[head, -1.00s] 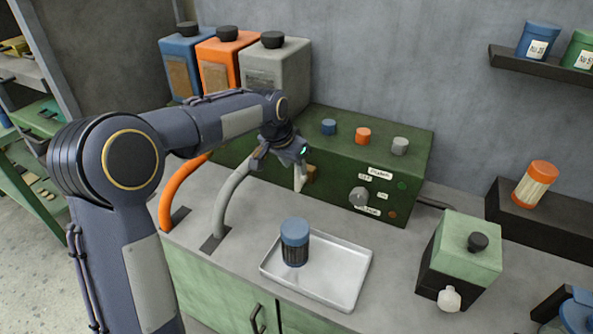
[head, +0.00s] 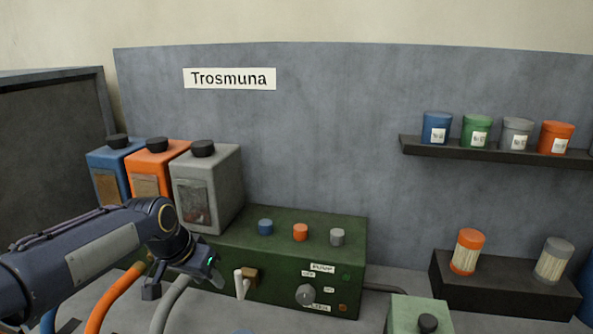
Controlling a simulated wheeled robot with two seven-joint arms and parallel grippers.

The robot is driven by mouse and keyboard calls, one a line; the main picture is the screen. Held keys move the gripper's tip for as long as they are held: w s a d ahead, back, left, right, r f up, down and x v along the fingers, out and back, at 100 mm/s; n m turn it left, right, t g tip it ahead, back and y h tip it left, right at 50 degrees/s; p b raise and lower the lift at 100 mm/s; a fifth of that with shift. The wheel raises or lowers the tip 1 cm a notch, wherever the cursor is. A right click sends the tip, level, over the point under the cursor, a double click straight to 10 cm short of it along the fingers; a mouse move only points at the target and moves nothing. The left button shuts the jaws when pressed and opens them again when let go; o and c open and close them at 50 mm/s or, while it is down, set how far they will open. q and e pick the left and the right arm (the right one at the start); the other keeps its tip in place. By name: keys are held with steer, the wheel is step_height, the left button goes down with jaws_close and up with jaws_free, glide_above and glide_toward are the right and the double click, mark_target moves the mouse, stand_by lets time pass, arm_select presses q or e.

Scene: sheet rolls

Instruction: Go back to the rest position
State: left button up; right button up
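My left arm comes in from the left edge of the head view. Its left gripper (head: 182,284) points down in front of the tanks, left of the green control box (head: 285,262). Its two fingers look spread apart, with nothing seen between them; the grey hose (head: 172,302) passes below or behind it. My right gripper is not in view. The control box carries blue, orange and grey buttons on top and a grey knob (head: 305,294) on its front.
Blue, orange and grey tanks (head: 207,190) stand behind the arm. A dark shelf (head: 480,153) with several lidded jars is at upper right. A dark block (head: 505,290) bears two jars (head: 467,252). A green-topped box (head: 416,309) stands at the bottom edge.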

arm_select(q)
steer(key=s+a+n+h, duration=0.1)
steer(key=s+a+n, duration=0.15)
steer(key=s, duration=1.25)
steer(key=s+d+f+n, duration=0.1)
steer(key=s+f, duration=0.2)
steer(key=s, duration=0.3)
steer(key=s+d+f+n+t, duration=0.1)
steer(key=s+f, duration=0.2)
steer(key=s, duration=0.3)
steer(key=shift+d, duration=0.4)
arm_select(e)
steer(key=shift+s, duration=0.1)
arm_select(q)
steer(key=shift+s, duration=0.15)
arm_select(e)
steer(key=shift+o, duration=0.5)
